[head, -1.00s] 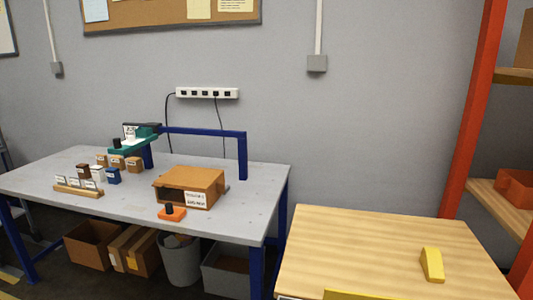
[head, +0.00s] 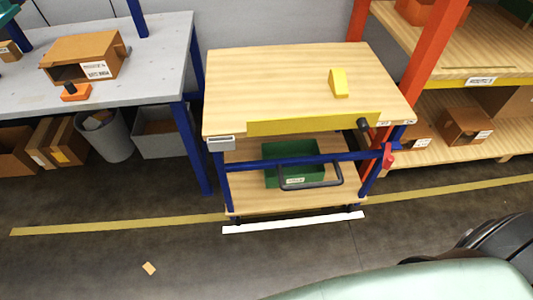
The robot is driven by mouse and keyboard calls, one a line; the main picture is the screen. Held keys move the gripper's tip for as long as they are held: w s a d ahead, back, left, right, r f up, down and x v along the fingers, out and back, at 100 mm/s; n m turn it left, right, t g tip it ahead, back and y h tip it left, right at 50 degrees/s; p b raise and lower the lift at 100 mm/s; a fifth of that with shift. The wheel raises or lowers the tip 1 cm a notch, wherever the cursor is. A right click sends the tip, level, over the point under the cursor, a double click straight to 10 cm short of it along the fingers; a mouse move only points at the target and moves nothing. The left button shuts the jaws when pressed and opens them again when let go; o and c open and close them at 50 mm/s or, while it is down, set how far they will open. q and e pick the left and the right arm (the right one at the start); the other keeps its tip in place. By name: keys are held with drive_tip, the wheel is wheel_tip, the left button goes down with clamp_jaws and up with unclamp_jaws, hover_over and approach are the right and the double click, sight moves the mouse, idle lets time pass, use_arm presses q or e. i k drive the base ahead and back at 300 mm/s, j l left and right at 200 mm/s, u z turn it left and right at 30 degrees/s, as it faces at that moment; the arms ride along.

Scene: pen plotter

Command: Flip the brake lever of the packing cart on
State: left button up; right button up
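The packing cart (head: 285,75) stands in the middle of the head view, with a wooden top, blue frame and lower wooden shelf. A small red lever (head: 388,156), which looks like the brake lever, sits at the right end of its blue front bar (head: 335,157). It hangs roughly upright; I cannot tell its on or off position. A dark knob (head: 363,124) shows just above and left of it. Neither of my grippers is in view; only pale green and black parts of my own body show at the lower right.
A yellow wedge (head: 339,83) lies on the cart top. A green bin (head: 293,164) and dark handle (head: 311,182) show below. A grey workbench (head: 160,75) stands left, shelving with an orange-red post (head: 415,70) right. The floor in front is open, with a white strip (head: 293,222).

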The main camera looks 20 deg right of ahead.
sight(389, 159)
drive_tip(key=z, duration=1.7)
